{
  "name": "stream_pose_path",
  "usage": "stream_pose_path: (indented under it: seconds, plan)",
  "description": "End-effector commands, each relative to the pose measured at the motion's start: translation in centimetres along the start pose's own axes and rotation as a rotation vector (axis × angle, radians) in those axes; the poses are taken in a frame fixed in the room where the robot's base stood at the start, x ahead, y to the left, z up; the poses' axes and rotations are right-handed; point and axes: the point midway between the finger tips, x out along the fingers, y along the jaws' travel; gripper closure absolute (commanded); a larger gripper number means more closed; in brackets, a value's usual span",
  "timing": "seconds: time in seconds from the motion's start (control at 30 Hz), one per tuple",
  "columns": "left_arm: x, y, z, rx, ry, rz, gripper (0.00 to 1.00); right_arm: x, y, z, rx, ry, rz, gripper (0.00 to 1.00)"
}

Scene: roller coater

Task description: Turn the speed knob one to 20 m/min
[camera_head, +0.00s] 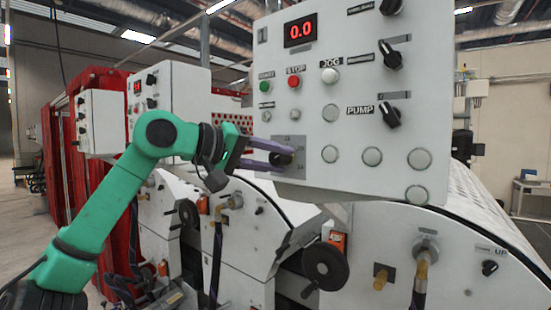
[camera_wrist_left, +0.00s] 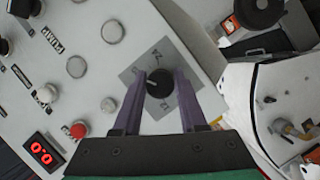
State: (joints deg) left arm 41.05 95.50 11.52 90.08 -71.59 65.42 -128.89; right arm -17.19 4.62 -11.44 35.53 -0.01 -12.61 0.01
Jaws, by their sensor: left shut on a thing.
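The speed knob (camera_head: 284,158) is a black round knob on a grey dial plate at the lower left of the white control panel. In the left wrist view the knob (camera_wrist_left: 159,84) sits between the purple fingers, with its light pointer mark toward the left finger. My left gripper (camera_head: 272,156) comes in from the left and is shut on the knob; it also shows in the left wrist view (camera_wrist_left: 162,88). The red display (camera_head: 300,31) above reads 0.0. The dial's printed numbers are too small to read surely. My right gripper is out of view.
The white panel (camera_head: 300,110) also carries a green start button (camera_head: 264,87), a red stop button (camera_head: 294,81), a jog button (camera_head: 330,76) and a pump switch (camera_head: 391,113). Below are machine covers with a black handwheel (camera_head: 325,266). A second panel (camera_head: 180,90) stands behind my left arm.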

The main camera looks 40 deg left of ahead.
Motion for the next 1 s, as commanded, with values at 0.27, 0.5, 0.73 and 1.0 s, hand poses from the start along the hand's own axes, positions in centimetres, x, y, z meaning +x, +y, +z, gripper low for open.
stream_pose_path:
  seconds: [0.27,0.5,0.73,1.0]
  plan:
    - [0.1,-0.1,0.0,-0.001,-0.001,-0.002,0.30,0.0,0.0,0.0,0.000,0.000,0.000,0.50]
    - [-0.1,-0.1,0.0,-0.001,0.000,0.000,0.30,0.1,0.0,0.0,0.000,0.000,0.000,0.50]
    - [-3.9,-0.5,0.2,0.000,0.005,0.002,0.30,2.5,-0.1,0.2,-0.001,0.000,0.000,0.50]
    - [-11.8,-0.3,0.1,-0.001,0.004,0.000,0.30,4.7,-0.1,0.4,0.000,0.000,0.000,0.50]
